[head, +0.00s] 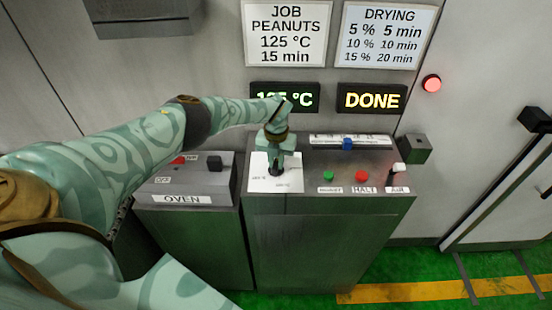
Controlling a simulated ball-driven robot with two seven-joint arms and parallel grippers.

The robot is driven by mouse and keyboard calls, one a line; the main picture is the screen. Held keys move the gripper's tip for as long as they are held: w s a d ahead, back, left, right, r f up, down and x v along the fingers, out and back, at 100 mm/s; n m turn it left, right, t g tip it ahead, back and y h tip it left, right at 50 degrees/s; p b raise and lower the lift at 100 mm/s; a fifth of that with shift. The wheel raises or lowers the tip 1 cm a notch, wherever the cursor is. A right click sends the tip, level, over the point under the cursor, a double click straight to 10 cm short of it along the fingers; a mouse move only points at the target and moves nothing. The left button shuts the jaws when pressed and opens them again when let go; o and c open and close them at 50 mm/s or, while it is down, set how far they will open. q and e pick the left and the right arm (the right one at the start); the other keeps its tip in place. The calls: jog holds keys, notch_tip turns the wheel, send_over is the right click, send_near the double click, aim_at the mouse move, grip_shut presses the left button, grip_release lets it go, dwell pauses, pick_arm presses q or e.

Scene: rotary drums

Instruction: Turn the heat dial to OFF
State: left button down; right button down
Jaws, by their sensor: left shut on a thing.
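The heat dial (276,172) is a dark knob on a white plate (290,184) at the left of the console top. My left gripper (276,163) reaches down over it from above and is shut on it. The gripper hides most of the knob and its pointer, so I cannot tell its setting. The small lettering on the plate is too small to read. My right gripper is not in view.
The console (320,215) also carries a blue slider (347,144), a green button (328,175), a red button (361,176) and a white-tipped lever (399,168). An OVEN box (185,190) stands to the left. A display reads DONE (371,98). A red lamp (431,83) glows.

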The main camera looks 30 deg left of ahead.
aim_at(276, 162)
pick_arm(q)
jog(key=shift+w+r+n+p, duration=0.15)
jog(key=shift+n+p, duration=0.15)
jog(key=shift+n, duration=0.9)
jog(key=c, duration=1.4)
grip_release()
jog(key=shift+o, duration=0.2)
notch_tip(276, 162, up, 5)
jog(key=shift+a+r+p, duration=0.1)
jog(key=shift+p, duration=1)
notch_tip(276, 162, up, 11)
